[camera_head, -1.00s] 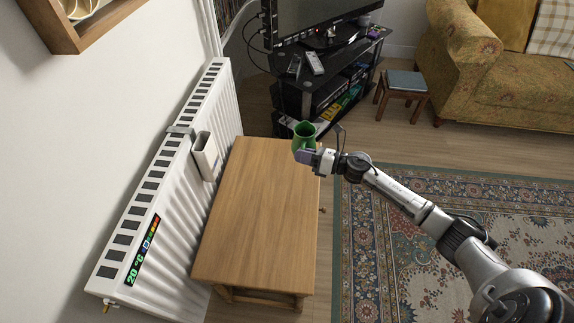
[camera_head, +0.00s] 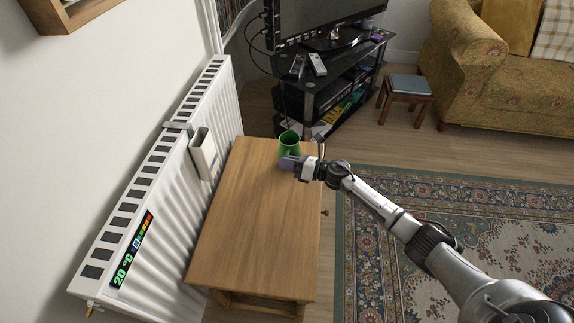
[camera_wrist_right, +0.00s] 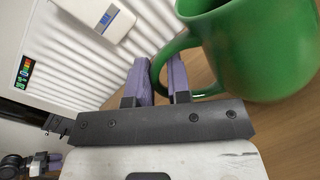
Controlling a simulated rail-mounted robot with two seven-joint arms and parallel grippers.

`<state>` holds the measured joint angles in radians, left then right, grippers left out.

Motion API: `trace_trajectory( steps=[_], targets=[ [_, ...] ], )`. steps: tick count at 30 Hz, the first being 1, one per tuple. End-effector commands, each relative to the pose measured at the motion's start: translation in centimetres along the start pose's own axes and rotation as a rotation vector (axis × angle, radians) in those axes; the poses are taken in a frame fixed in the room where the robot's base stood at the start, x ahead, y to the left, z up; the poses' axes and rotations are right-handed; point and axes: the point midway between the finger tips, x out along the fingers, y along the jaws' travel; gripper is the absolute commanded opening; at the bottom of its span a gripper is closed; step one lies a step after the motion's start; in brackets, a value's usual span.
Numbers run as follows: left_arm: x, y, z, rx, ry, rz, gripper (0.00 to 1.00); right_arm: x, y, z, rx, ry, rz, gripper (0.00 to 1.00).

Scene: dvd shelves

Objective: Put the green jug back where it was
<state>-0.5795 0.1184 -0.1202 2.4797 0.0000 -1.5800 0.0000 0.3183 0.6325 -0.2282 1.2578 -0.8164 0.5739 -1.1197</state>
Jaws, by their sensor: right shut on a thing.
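The green jug (camera_head: 290,143) is at the far end of the wooden table (camera_head: 255,215). I cannot tell whether its base touches the top. My right gripper (camera_head: 289,162) is at the near side of the jug. In the right wrist view the jug (camera_wrist_right: 265,45) fills the upper right, and the purple fingers of my right gripper (camera_wrist_right: 160,80) are shut on its handle. The jug's underside is hidden.
A white radiator (camera_head: 165,205) with a small white holder (camera_head: 203,153) runs along the table's left side. A black TV stand (camera_head: 322,92) is beyond the table. A small stool (camera_head: 406,86) and a patterned rug (camera_head: 440,225) are to the right. Most of the tabletop is bare.

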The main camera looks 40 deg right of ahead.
Motion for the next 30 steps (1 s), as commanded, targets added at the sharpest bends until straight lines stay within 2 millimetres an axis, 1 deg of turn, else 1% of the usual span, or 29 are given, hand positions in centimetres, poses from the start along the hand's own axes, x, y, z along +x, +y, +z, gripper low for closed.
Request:
trace_trajectory(
  steps=[8, 13, 14, 21, 22, 30],
  targets=[
    [0.08, -0.04, 0.06, 0.001, -0.001, -0.001, 0.43, 0.01, -0.04, 0.03, -0.002, -0.003, 0.002, 0.00],
    [0.54, -0.02, 0.21, 0.002, -0.001, -0.001, 0.43, 0.02, -0.30, -0.39, -0.002, -0.002, 0.001, 0.00],
    [0.52, -0.03, 0.20, 0.002, -0.001, -0.001, 0.43, 0.00, -0.31, -0.47, -0.001, -0.001, 0.001, 0.19],
    [0.40, -0.05, 0.18, 0.002, -0.001, -0.002, 0.43, 0.00, -0.26, -0.40, -0.001, -0.001, 0.000, 0.42],
    [0.40, -0.05, 0.18, 0.002, -0.001, -0.002, 0.43, 0.00, -0.26, -0.40, -0.001, -0.001, 0.000, 0.43],
    [0.18, -0.05, 0.10, 0.002, -0.001, -0.002, 0.43, -0.01, -0.13, -0.20, -0.001, -0.001, 0.000, 0.43]
  ],
)
